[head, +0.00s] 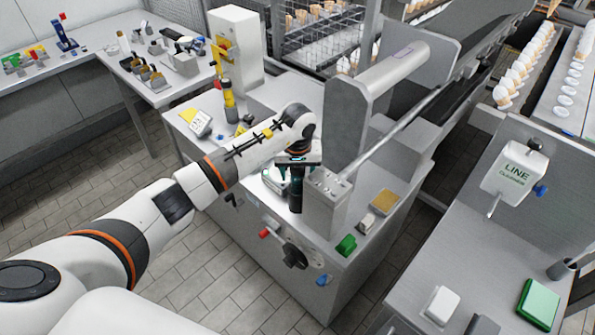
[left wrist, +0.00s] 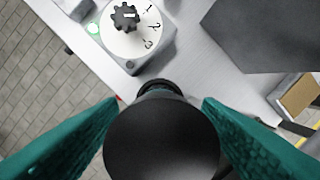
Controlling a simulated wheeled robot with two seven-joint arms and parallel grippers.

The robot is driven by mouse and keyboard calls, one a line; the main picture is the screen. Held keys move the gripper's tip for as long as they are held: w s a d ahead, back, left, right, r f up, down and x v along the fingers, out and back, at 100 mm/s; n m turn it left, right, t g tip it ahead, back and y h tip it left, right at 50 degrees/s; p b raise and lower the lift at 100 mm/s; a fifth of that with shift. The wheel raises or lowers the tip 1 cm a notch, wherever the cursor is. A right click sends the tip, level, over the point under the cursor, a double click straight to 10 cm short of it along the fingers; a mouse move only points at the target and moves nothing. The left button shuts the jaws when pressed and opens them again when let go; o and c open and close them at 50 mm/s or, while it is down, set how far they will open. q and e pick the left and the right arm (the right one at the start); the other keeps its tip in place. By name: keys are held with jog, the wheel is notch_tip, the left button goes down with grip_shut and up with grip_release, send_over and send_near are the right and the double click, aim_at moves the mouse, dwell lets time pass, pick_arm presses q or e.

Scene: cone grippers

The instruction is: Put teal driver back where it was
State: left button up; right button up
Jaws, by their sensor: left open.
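My left gripper (head: 297,163) is low over the near machine top, beside the grey upright housing. Under it in the head view stands a dark cylinder with a teal band (head: 296,197), which looks like the teal driver. In the left wrist view my teal-padded fingers (left wrist: 160,128) are spread on either side of a black round-ended body (left wrist: 160,145), seen end-on. A gap shows on both sides, so the jaws are around it but not closed on it. Its lower part and footing are mostly hidden. My right gripper is out of view.
A white dial box with a black knob (left wrist: 126,17) sits close by. The tall grey housing (head: 347,115) stands just right of my gripper. A yellow-and-black driver-like tool (head: 229,100) stands behind. A tan pad (head: 384,202) and green block (head: 346,245) lie at front right.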

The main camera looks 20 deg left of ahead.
pick_arm(q)
jog(key=shift+r, duration=0.2)
jog(key=r, duration=0.3)
jog(key=s+r+b, duration=0.1)
jog(key=r, duration=0.3)
jog(key=r+b, duration=0.1)
jog(key=r, duration=0.2)
jog(key=shift+s+d+r, duration=0.15)
jog(key=shift+d, duration=0.1)
jog(key=shift+s+r, duration=0.15)
jog(key=shift+r, duration=0.55)
jog(key=shift+d, duration=0.1)
